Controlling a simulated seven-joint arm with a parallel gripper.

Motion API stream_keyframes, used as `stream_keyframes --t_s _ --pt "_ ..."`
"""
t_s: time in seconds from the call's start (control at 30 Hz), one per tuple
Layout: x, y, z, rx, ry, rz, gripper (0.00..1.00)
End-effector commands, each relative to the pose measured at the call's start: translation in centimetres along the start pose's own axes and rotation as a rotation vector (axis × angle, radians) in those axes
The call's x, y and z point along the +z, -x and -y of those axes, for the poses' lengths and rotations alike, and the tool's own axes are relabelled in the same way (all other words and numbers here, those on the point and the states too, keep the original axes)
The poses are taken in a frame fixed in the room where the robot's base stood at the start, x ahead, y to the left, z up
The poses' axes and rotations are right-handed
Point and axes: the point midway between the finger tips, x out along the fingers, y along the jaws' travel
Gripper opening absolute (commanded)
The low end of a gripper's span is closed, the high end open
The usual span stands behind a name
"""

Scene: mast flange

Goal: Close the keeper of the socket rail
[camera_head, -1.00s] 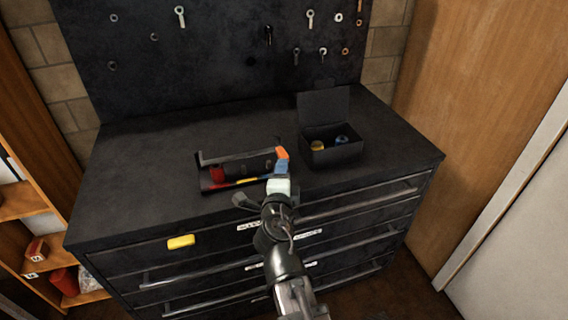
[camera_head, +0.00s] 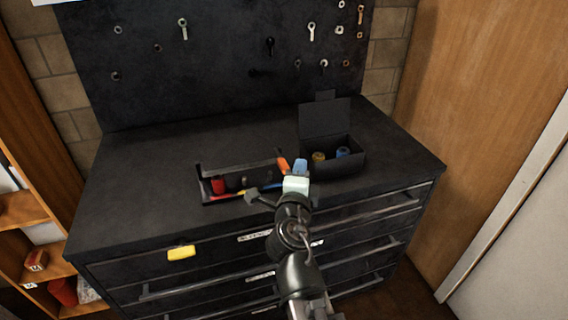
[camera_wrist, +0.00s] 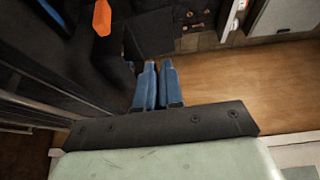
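The socket rail (camera_head: 204,184) is a dark tray-like holder on the cabinet top, with a red socket (camera_head: 218,186) and darker pieces in it and a coloured strip along its front. An orange tab (camera_head: 283,165), apparently the keeper's end, stands raised and tilted at the rail's right end. It also shows at the upper left of the wrist view (camera_wrist: 102,17). My gripper (camera_head: 301,164) has blue fingers, just right of the orange tab and apart from it. In the wrist view the fingers (camera_wrist: 158,68) lie side by side, almost touching, holding nothing visible. My wrist partly hides the rail's front right.
A black box (camera_head: 345,161) with its lid up holds yellow and blue sockets, close behind and right of my gripper. A pegboard (camera_head: 220,60) with hanging tools stands at the back. A yellow piece (camera_head: 181,253) is on the cabinet front. The left cabinet top is clear.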

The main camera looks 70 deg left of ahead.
Motion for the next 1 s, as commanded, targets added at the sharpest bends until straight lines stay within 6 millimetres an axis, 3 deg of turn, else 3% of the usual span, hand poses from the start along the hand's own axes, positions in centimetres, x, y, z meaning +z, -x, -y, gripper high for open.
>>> stream_keyframes --t_s 0.03,0.1,0.2,0.4,0.7,1.0 --pt "-0.3 -1.9 2.5 -0.027 -0.012 -0.014 0.02" --pt "-0.7 -3.5 5.2 -0.052 -0.036 -0.024 0.00" --pt "-1.0 -5.4 8.4 -0.071 -0.088 -0.030 0.00" --pt "-1.9 -8.6 12.8 -0.063 -0.206 -0.061 0.00" --pt "-3.2 -13.2 17.4 0.056 -0.281 -0.143 0.00" --pt "-2.6 -16.2 18.6 0.317 -0.117 -0.152 0.00"
